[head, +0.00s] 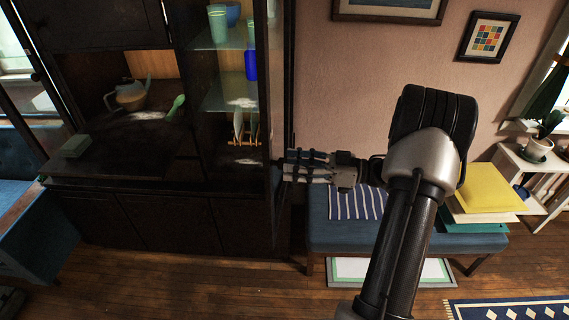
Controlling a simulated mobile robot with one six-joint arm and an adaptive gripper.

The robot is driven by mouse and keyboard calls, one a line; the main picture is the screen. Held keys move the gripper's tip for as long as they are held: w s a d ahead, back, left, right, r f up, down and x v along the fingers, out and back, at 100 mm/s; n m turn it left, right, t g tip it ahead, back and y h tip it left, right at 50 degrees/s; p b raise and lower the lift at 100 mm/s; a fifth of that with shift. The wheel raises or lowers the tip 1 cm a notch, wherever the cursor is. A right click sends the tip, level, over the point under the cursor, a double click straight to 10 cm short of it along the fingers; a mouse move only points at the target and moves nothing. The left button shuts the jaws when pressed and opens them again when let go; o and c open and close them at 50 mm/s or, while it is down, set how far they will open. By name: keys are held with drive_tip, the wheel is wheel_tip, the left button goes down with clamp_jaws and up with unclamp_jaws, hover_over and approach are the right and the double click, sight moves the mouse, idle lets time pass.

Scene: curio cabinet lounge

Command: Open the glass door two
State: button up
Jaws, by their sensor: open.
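A dark wood curio cabinet (130,200) fills the left of the head view. Its right section, with lit glass shelves (225,103), shows behind what looks like a dark-framed glass door (265,90). I cannot tell whether this door is shut or ajar, nor which door is number two. My gripper (286,166) is open and points left, its fingertips close to the cabinet's right front edge. Whether they touch the frame is unclear. No handle shows clearly there.
Inside the cabinet are a teapot (131,96), green cups (217,24) and a blue glass (251,65). Wooden floor (190,285) lies clear in front.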

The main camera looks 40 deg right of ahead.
drive_tip(key=v, duration=0.8)
drive_tip(key=shift+s+d, duration=0.2)
drive_tip(key=shift+d, duration=0.1)
